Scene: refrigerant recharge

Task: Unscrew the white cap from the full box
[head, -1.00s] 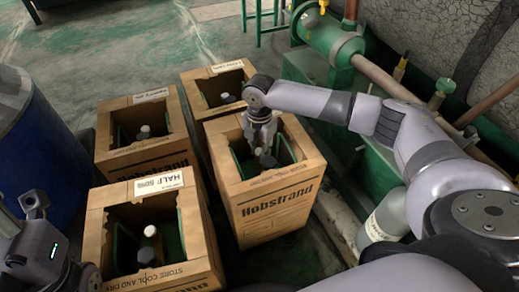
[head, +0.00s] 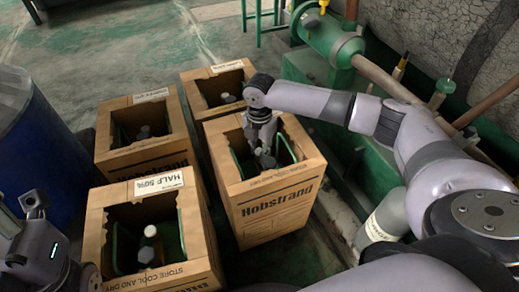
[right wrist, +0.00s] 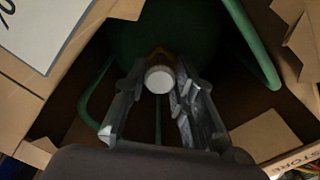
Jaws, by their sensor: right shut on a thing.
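The white cap (right wrist: 159,79) sits on top of a cylinder neck inside an open cardboard box (head: 284,202) at the right of the group. My right gripper (head: 265,152) reaches down into this box from above. In the right wrist view its fingers (right wrist: 160,92) are closed on either side of the cap. The gripper hides most of the cap in the head view. A white label (right wrist: 35,28) on the box rim shows only a "%" sign, so I cannot read its level. My left arm (head: 42,248) is at the lower left, and its fingers are not clear.
Other open boxes with cylinders stand alongside: one labelled HALF 50% (head: 97,225), one at back left (head: 141,159) and one behind (head: 187,88). A blue drum (head: 38,145) is at left. Green machinery with pipes (head: 333,40) lines the right.

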